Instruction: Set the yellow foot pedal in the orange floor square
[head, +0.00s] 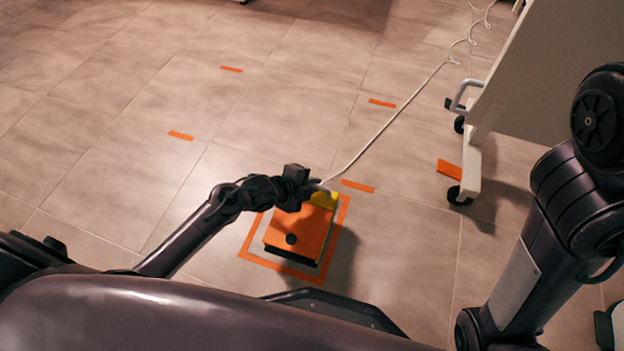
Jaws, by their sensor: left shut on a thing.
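The foot pedal (297,231) has an orange body with a dark front edge and a yellow part (322,200) at its far end. A pale cable runs from that end toward the back right. My left gripper (309,188) is shut on the pedal at its far end and partly hides it. The pedal shows inside the outline of the orange floor square (258,258), whose near and right edges are visible. I cannot tell whether the pedal touches the floor or hangs just above it. My right arm is at the right; its gripper is out of view.
A white wheeled cart (545,70) stands at the back right, its caster near an orange floor mark (449,170). The coiled cable (400,112) crosses the floor toward it. Several short orange tape strips (181,136) mark the tiles. The floor at left is clear.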

